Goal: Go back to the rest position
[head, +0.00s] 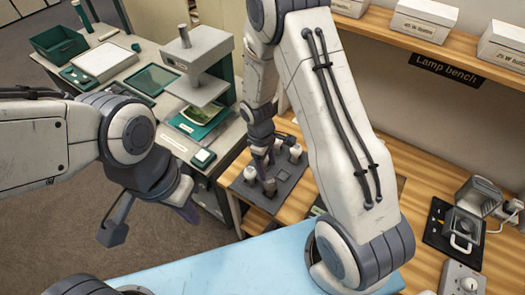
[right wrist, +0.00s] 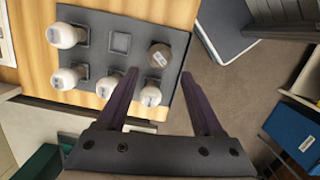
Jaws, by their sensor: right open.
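My right gripper (head: 262,165) is open and empty, with its fingertips over or beside the edge of a grey holder (head: 240,188) on the wooden lamp bench; I cannot tell its height. The holder (right wrist: 105,18) carries several white bulbs (right wrist: 66,35) and one brown-topped bulb (right wrist: 159,55); one square socket (right wrist: 120,42) is empty. My left gripper (head: 153,222) hangs at the left, fingers apart, with nothing visible between them.
A side table with a press (head: 195,50), a green bin (head: 58,43) and trays stands back left. The lamp bench (head: 460,45) has white boxes at the back and a test device (head: 460,225) at right. Carpet (head: 60,230) is open at left.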

